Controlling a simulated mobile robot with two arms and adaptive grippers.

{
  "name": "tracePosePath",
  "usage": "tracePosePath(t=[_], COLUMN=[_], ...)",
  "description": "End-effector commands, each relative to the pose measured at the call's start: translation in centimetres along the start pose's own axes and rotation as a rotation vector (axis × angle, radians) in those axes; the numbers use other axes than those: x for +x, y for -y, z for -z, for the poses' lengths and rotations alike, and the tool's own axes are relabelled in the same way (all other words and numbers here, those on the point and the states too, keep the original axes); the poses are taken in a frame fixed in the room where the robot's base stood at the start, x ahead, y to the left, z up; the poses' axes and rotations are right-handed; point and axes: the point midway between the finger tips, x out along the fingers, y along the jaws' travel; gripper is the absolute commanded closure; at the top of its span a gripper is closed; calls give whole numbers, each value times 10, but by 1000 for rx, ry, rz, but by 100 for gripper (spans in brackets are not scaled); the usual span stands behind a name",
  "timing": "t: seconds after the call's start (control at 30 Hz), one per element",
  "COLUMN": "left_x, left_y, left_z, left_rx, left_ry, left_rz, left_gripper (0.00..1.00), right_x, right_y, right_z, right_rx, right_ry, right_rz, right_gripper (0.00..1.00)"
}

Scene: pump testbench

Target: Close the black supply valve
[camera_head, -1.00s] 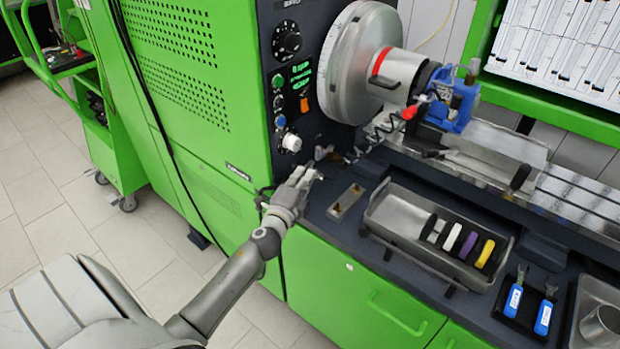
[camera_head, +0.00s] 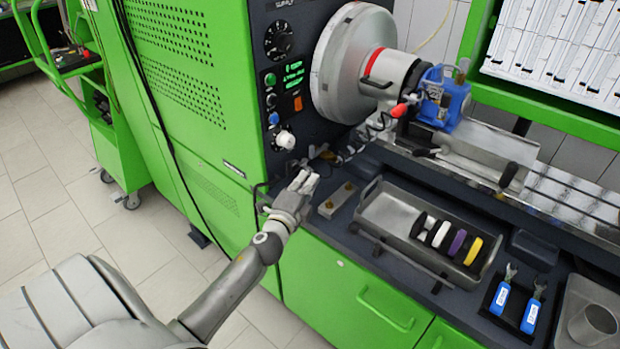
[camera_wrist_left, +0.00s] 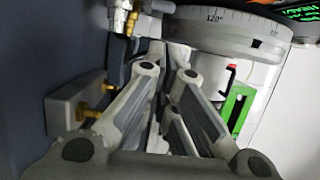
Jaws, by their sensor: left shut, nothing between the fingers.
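A large black dial knob (camera_head: 278,40) sits high on the dark control panel, under a partly cut-off label that seems to read SUPPLY. I cannot tell for certain whether it is the black supply valve. My left gripper (camera_head: 304,180) is low in front of the panel, below the white knob (camera_head: 285,140) and well away from the black dial. Its fingers, also seen in the left wrist view (camera_wrist_left: 178,52), are shut and empty. Metal fittings (camera_head: 322,153) lie just beyond the fingertips; their details are too small to tell. My right gripper is out of view.
A grey block with brass pins (camera_head: 337,200) stands right of my left gripper. A metal tray (camera_head: 385,203) holds several coloured rings. The big round metal drum (camera_head: 333,65) and the blue pump (camera_head: 442,97) stand behind. Blue-handled tools (camera_head: 500,298) lie right.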

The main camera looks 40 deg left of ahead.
Motion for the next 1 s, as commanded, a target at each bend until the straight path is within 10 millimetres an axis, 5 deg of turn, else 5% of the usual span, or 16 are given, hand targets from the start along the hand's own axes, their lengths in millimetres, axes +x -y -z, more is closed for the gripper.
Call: tracePosePath(t=[0.3,0.5,0.87,1.0], left_x=[-48,-68,-74,-75], left_y=[-2,-2,-2,-36], left_z=[-9,-12,-14,-14], left_rx=[0,-1,-4,-54], left_ry=[-1,-2,-2,5], left_rz=[-2,-1,-4,-70], left_gripper=[100,100,100,100], right_x=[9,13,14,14], right_y=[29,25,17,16], right_z=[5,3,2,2], right_rx=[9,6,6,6], right_ry=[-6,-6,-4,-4], right_rz=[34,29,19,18], right_gripper=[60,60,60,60])
